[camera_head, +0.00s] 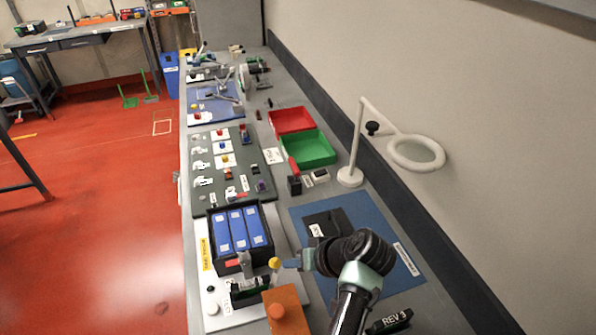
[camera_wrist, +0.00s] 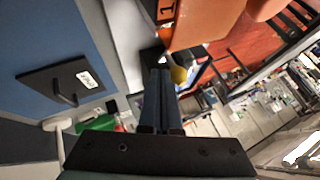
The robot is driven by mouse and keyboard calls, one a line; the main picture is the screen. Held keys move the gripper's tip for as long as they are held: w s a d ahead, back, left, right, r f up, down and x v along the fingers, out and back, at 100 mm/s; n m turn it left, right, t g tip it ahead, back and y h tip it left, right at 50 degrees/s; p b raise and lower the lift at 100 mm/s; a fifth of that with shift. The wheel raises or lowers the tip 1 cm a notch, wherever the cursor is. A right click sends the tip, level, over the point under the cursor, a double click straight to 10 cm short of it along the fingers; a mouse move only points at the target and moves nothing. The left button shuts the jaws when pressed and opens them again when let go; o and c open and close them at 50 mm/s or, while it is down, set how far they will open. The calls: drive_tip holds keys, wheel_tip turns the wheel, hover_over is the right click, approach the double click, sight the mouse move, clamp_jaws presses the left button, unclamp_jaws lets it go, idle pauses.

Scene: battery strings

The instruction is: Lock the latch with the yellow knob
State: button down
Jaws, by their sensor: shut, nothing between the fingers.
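The yellow knob (camera_head: 275,262) of the latch shows just in front of the black battery tray (camera_head: 227,262), near its right corner. My gripper (camera_head: 284,264) reaches in from the right, shut and empty, with its tips right beside the knob. In the wrist view the yellow knob (camera_wrist: 179,75) lies just right of the tips of the shut blue fingers (camera_wrist: 160,72). I cannot tell whether they touch. The latch body is mostly hidden, so its position is unclear.
An orange block (camera_head: 285,310) with a round knob stands close in front of my gripper; it also shows in the wrist view (camera_wrist: 205,22). Blue batteries (camera_head: 238,230) fill the tray. A blue mat (camera_head: 405,283) with a black plate lies to the right.

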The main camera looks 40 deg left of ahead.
drive_tip(key=shift+s+a, duration=0.25)
drive_tip(key=shift+a, duration=0.3)
drive_tip(key=shift+s+a, duration=0.15)
drive_tip(key=shift+a, duration=0.1)
idle(0.6)
